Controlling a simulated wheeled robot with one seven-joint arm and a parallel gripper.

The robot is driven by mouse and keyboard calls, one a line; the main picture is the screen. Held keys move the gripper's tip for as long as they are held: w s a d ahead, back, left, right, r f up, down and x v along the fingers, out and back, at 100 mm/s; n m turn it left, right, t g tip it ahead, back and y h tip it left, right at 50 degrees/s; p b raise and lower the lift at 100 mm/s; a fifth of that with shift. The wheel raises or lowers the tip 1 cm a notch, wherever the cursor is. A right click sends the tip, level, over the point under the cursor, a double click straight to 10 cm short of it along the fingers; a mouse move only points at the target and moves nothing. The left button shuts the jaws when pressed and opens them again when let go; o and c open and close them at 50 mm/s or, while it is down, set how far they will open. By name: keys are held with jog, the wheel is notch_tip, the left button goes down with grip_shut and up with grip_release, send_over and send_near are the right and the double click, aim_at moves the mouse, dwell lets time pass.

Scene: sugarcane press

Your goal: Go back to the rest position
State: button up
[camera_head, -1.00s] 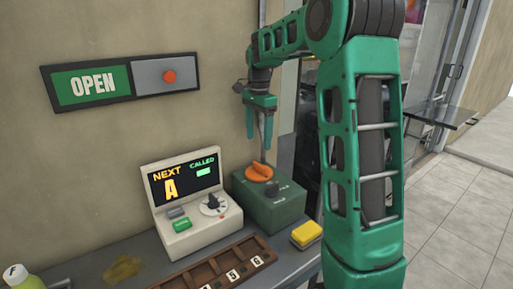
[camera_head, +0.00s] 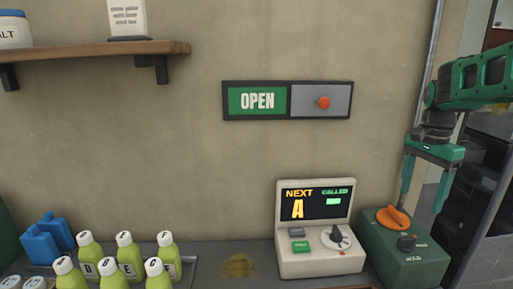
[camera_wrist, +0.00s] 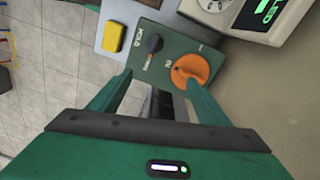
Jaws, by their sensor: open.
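My gripper (camera_head: 421,205) is at the right of the head view, pointing down with its two fingers apart and nothing between them. It hangs close over a green box (camera_head: 420,262) with an orange knob (camera_head: 392,221) and a smaller black knob (camera_head: 406,243). In the wrist view, the open fingers of my gripper (camera_wrist: 158,84) reach toward the box's edge. The right fingertip is close to the orange knob (camera_wrist: 190,69); I cannot tell if it touches. The black knob (camera_wrist: 154,44) lies left of the orange one.
A white display machine (camera_head: 318,262) reading "NEXT A" stands left of the box. An "OPEN" sign (camera_head: 257,101) with a red button (camera_head: 324,103) is on the wall. Several green bottles (camera_head: 127,258) stand left. A yellow sponge (camera_wrist: 114,37) lies beside the box. A shelf (camera_head: 80,52) is at upper left.

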jog(key=s+a+f+n, duration=0.1)
jog(key=s+f+n, duration=0.2)
jog(key=s, duration=0.6)
jog(key=s+a+f+n, duration=0.2)
jog(key=s+f, duration=0.1)
jog(key=s, duration=0.6)
jog(key=s+a+f+n, duration=0.1)
jog(key=s+f+n, duration=0.2)
jog(key=s, duration=0.6)
jog(key=shift+s+a+n+y, duration=0.2)
jog(key=shift+s+n+y, duration=0.1)
jog(key=shift+w+f, duration=0.25)
jog(key=shift+w, duration=0.35)
